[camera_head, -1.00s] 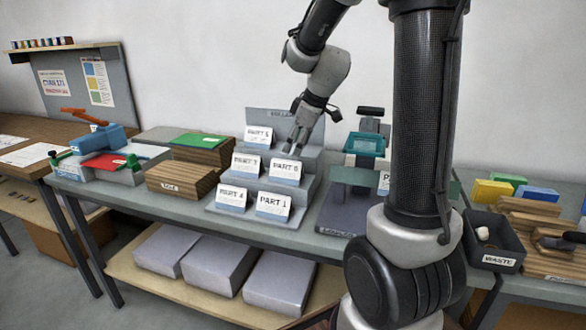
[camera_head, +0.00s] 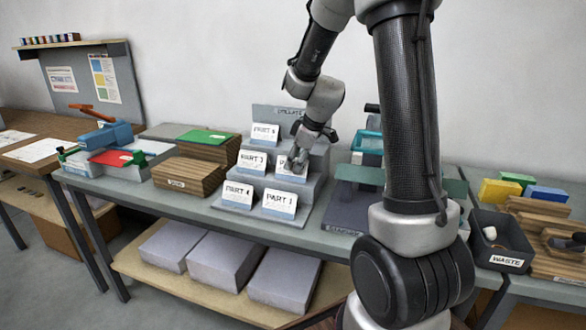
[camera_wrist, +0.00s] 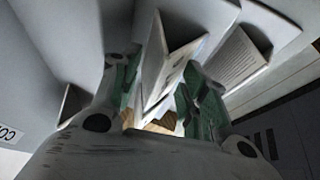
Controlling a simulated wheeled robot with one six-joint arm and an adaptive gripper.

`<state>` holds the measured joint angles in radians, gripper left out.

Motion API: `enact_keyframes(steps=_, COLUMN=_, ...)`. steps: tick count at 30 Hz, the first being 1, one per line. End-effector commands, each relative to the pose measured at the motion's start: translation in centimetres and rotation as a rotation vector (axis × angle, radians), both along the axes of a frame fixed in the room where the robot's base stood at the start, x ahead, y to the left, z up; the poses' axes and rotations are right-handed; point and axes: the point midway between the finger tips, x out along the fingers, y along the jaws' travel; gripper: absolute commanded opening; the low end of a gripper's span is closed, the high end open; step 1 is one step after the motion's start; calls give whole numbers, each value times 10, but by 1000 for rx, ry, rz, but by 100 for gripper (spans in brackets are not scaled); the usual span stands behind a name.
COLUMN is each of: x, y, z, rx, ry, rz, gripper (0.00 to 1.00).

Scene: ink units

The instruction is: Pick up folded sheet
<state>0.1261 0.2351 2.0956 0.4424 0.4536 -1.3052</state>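Several white folded sheets with PART labels stand like tents on a grey stepped stand (camera_head: 314,192). My gripper (camera_head: 299,160) points down at the right-hand folded sheet (camera_head: 290,174) on the middle step and partly covers its label. In the wrist view, the green-padded fingers of my gripper (camera_wrist: 167,95) are apart, on either side of a folded sheet (camera_wrist: 160,62). I see gaps beside the sheet, so the fingers look open around it. A second folded sheet (camera_wrist: 236,62) stands to the right, outside the fingers.
Wooden blocks (camera_head: 193,183) sit left of the stand. A teal device (camera_head: 367,142) stands close on its right, partly hidden by my arm. A black WASTE bin (camera_head: 500,248) is further right. Grey boxes (camera_head: 222,262) lie on the lower shelf.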

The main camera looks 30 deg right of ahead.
Motion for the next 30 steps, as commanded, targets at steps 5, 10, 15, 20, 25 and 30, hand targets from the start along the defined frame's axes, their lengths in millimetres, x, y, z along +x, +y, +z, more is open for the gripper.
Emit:
enact_keyframes(steps=5, x=0, y=0, z=0, rx=0, ry=0, rz=0, gripper=12)
enact_keyframes(steps=10, x=0, y=0, z=0, rx=0, ry=0, rz=0, gripper=12)
enact_keyframes(steps=15, x=0, y=0, z=1, rx=0, ry=0, rz=0, gripper=12)
enact_keyframes(steps=20, x=-3, y=4, z=10, rx=1, ry=-2, rz=0, gripper=0)
enact_keyframes(steps=25, x=-2, y=3, z=33, rx=0, ry=-4, rz=2, gripper=0)
enact_keyframes(steps=30, x=-2, y=3, z=64, rx=0, ry=-5, rz=1, gripper=0)
